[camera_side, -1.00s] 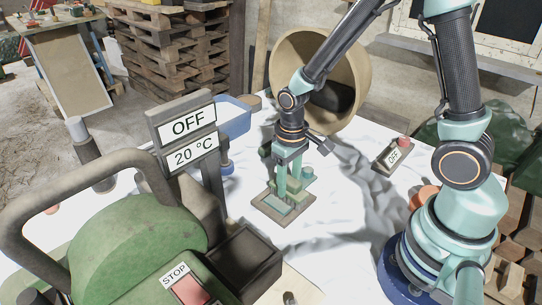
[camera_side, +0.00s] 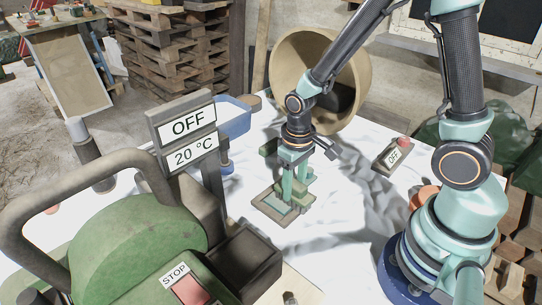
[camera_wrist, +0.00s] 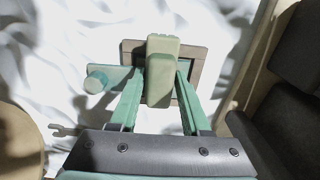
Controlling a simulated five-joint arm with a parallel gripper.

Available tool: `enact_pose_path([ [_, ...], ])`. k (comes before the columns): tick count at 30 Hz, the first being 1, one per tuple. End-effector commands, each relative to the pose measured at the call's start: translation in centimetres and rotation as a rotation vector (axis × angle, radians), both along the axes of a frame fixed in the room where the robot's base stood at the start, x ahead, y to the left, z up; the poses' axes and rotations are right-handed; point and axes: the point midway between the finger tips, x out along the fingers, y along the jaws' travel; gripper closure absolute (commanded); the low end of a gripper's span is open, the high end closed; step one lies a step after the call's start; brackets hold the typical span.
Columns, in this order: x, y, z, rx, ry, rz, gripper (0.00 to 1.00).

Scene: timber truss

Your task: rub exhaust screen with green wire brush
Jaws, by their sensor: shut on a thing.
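The exhaust screen appears to be the small panel in a brown square frame (camera_side: 268,208), flat on the white sheet. It also shows in the wrist view (camera_wrist: 196,62), partly covered by the brush. My gripper (camera_side: 294,194) points down over the screen. It is shut on the green wire brush (camera_wrist: 161,68), a pale green block between the two teal fingers. In the side view the fingers partly hide the brush. The brush is over the framed panel; I cannot tell whether its underside touches it.
A machine with a green cover (camera_side: 135,245) and an OFF / 20 °C sign (camera_side: 188,135) stands at the left front. A switch box (camera_side: 393,156) marked OFF lies to the right. A large tan drum (camera_side: 350,75) and a blue bin (camera_side: 233,118) are behind.

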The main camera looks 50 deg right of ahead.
Motion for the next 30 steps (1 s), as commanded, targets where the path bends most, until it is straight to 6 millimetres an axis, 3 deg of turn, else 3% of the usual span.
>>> enact_pose_path([
  [6,-0.6,0.0,-0.2,-0.001,0.011,0.0,0.98],
  [30,2.6,0.0,-0.1,0.0,0.006,0.0,1.0],
])
